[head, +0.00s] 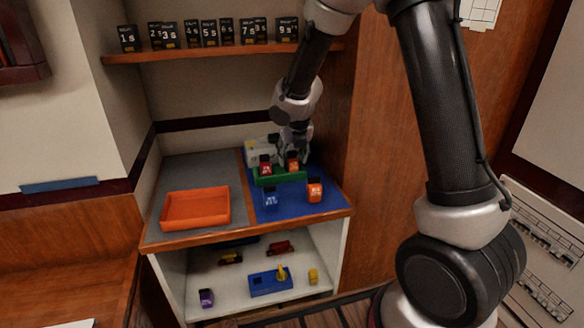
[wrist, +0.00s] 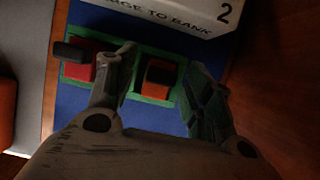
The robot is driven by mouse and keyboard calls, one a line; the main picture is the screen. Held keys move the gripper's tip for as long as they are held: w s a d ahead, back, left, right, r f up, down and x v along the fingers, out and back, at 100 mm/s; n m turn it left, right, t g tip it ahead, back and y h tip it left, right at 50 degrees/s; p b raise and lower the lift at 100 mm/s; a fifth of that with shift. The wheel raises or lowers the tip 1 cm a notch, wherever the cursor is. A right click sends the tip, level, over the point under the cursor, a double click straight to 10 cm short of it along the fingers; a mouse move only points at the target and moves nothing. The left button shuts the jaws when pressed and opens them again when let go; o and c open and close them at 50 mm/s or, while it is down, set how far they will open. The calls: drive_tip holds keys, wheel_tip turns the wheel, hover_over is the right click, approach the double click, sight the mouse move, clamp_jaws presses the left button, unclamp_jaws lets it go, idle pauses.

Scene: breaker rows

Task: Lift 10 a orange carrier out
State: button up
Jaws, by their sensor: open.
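An orange carrier with a dark top (head: 292,161) stands in the green base (head: 280,178); it also shows in the wrist view (wrist: 158,80). A red carrier (head: 265,166) stands to its left in the same base. My gripper (wrist: 163,72) is open, with its fingers on either side of the orange carrier and nothing clearly gripped. A second orange carrier (head: 314,190) stands in front of the base on the blue mat (head: 298,208). Their small labels are too blurred to read surely.
An orange tray (head: 195,210) sits on the grey left half of the counter. A blue carrier (head: 270,198) stands on the mat. A white box (wrist: 165,12) is behind the base. A wooden wall (head: 366,150) rises close on the right. The lower shelf holds several small items.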

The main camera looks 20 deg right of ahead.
drive_tip(key=shift+w+f, duration=0.1)
drive_tip(key=shift+f, duration=0.15)
drive_tip(key=c, duration=1.1)
drive_tip(key=shift+c, duration=0.2)
drive_tip(key=shift+a+r, duration=0.1)
drive_tip(key=shift+r, duration=0.15)
drive_tip(key=shift+r, duration=0.25)
